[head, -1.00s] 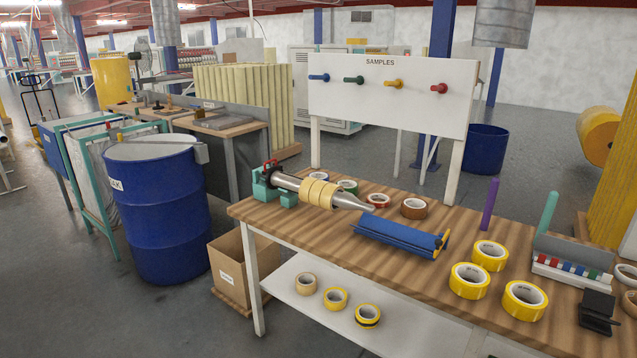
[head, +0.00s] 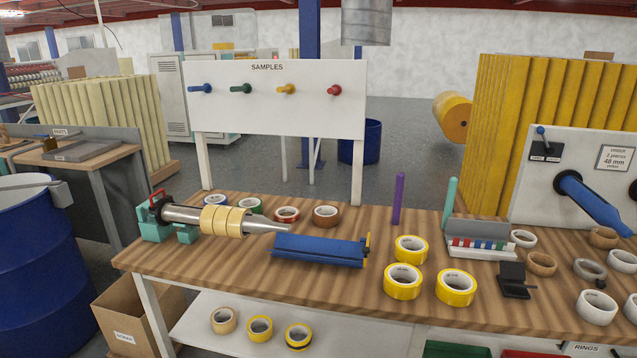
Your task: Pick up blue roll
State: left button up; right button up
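The blue roll (head: 215,201) lies on the wooden table at the back left, behind the grey spindle (head: 180,215) of the winding device. Its lower front is partly hidden by the spindle. A green roll (head: 249,205), a red roll (head: 287,214) and a brown roll (head: 326,216) lie to its right in a row. Neither of my grippers shows in the head view.
The white SAMPLES board (head: 275,110) stands behind the table. A blue tray-like holder (head: 318,250) lies in front of the rolls. Yellow rolls (head: 403,281) and purple and teal upright rods (head: 398,198) are further right. A blue drum (head: 35,265) stands left of the table.

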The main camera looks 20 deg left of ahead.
aim_at(218, 198)
jog(key=j+z, duration=0.25)
jog(key=j, duration=0.5)
jog(key=j+z, duration=0.25)
jog(key=j, duration=0.5)
jog(key=j+z, duration=0.25)
jog(key=j, duration=0.5)
jog(key=k+j+z, duration=0.2)
jog(key=j, duration=0.55)
jog(key=i, duration=0.05)
